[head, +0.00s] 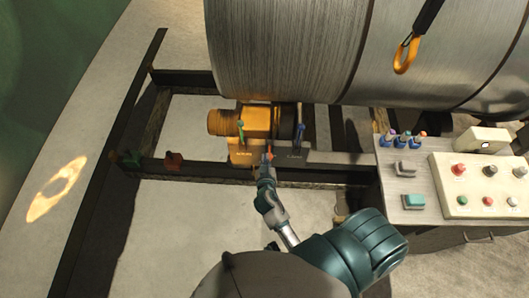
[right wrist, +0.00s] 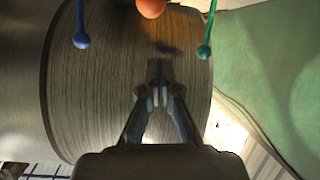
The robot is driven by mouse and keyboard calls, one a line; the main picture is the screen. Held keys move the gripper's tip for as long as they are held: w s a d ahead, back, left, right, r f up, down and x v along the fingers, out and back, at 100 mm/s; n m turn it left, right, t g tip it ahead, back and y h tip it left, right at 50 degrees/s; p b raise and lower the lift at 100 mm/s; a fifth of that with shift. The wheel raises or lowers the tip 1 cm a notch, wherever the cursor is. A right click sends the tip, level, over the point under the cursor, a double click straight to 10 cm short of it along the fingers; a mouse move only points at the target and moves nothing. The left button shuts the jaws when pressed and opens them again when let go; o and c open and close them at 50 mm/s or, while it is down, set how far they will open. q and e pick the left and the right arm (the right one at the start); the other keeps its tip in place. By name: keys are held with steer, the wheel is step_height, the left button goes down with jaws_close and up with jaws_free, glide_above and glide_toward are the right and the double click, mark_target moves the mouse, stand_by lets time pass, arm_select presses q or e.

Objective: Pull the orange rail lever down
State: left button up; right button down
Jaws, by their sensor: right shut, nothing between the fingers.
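The orange rail lever (head: 269,150) stands at the front of a yellow machine unit (head: 254,118), between a green lever (head: 240,130) and a blue lever (head: 299,131). In the right wrist view its orange ball knob (right wrist: 151,8) is cut by the top edge, with the blue lever (right wrist: 81,40) at left and the green lever (right wrist: 204,51) at right. My right gripper (head: 267,168) is just in front of the orange lever; its shut fingers (right wrist: 157,97) hold nothing and appear below the knob in the wrist view. Any contact with the lever is unclear. My left gripper is not in view.
A large grey ribbed drum (head: 290,50) lies behind the levers on a dark frame (head: 180,78). An orange hook (head: 406,55) hangs at upper right. A bench (head: 398,215) with a button panel (head: 485,185) stands at right. Open floor (head: 170,230) lies at lower left.

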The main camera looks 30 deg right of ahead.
steer(key=shift+s+a+r, duration=0.15)
steer(key=shift+s, duration=0.7)
steer(key=shift+s+a+r, duration=0.1)
steer(key=shift+s+a, duration=0.05)
steer(key=shift+s, duration=0.7)
steer(key=shift+a, duration=0.1)
steer(key=shift+a+r, duration=0.1)
steer(key=shift+a, duration=0.25)
steer(key=s+a+f+n+g+y, duration=0.2)
steer(key=s+f, duration=0.1)
steer(key=f, duration=0.6)
steer(key=s+a+f+n+g+y, duration=0.1)
steer(key=s+a+f, duration=0.15)
steer(key=f, duration=0.65)
steer(key=s+a+f+n+g+y, duration=0.1)
steer(key=s+f+n+g+y, duration=0.15)
steer(key=f, duration=0.65)
steer(key=s+d+f+g, duration=0.2)
steer(key=s+d+f, duration=0.1)
steer(key=s+f, duration=0.6)
steer(key=s+d+f+g, duration=0.3)
steer(key=s+f, duration=0.6)
steer(key=s, duration=0.9)
steer(key=shift+s+d+f+g+y, duration=0.3)
steer(key=shift+d+f+g+y, duration=0.05)
steer(key=shift+d, duration=0.1)
